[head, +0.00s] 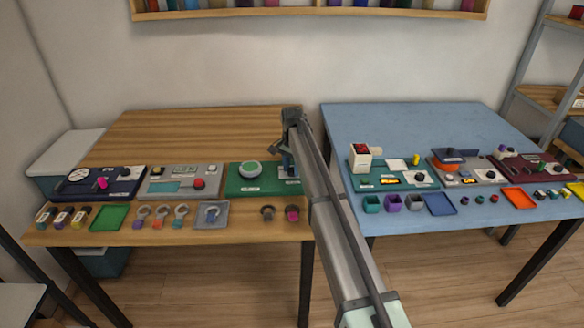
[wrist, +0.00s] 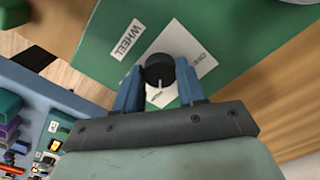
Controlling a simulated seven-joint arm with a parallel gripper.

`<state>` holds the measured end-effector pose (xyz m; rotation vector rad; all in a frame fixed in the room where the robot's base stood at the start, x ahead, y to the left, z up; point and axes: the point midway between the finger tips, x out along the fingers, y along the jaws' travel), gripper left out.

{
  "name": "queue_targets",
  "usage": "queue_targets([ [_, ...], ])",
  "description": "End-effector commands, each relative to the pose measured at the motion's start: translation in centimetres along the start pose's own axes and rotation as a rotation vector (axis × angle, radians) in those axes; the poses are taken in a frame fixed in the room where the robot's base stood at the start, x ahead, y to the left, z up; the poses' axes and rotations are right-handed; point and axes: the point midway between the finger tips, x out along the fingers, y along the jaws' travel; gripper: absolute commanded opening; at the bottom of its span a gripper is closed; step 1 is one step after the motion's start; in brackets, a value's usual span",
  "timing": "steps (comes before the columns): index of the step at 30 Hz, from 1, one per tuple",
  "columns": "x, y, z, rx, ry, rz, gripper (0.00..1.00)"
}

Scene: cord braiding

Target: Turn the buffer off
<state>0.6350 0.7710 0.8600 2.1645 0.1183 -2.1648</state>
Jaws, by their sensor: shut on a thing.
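In the head view a green panel (head: 240,181) lies at the right end of the wooden table, carrying a round green-topped buffer wheel (head: 250,171). My gripper (head: 289,165) is at the panel's right end. In the wrist view its two blue fingers (wrist: 158,80) are shut on a black round knob (wrist: 157,65), one on each side. The knob has a white pointer line, which points down in the picture, toward the fingers' base. A white label plate lies under the knob; its small words are hard to read. A label reading WHEEL (wrist: 128,40) is beside it.
Other panels stand to the left: a grey one with a red knob (head: 198,183) and a dark blue one (head: 85,186). Small rings and trays lie along the front edge. A blue table (head: 420,125) with more panels is on the right. The back of the wooden table (head: 200,130) is clear.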

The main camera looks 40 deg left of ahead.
Motion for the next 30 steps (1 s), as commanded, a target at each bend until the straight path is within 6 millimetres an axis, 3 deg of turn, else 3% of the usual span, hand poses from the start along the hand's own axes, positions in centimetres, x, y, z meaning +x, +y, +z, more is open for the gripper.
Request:
queue_targets([
  [3,-0.01,-0.05,0.00,0.000,0.000,-0.001,0.10],
  [14,-0.02,-0.06,-0.01,-0.061,0.000,-0.002,0.09],
  [30,-0.03,-0.01,-0.06,-0.507,0.001,-0.002,0.09],
])
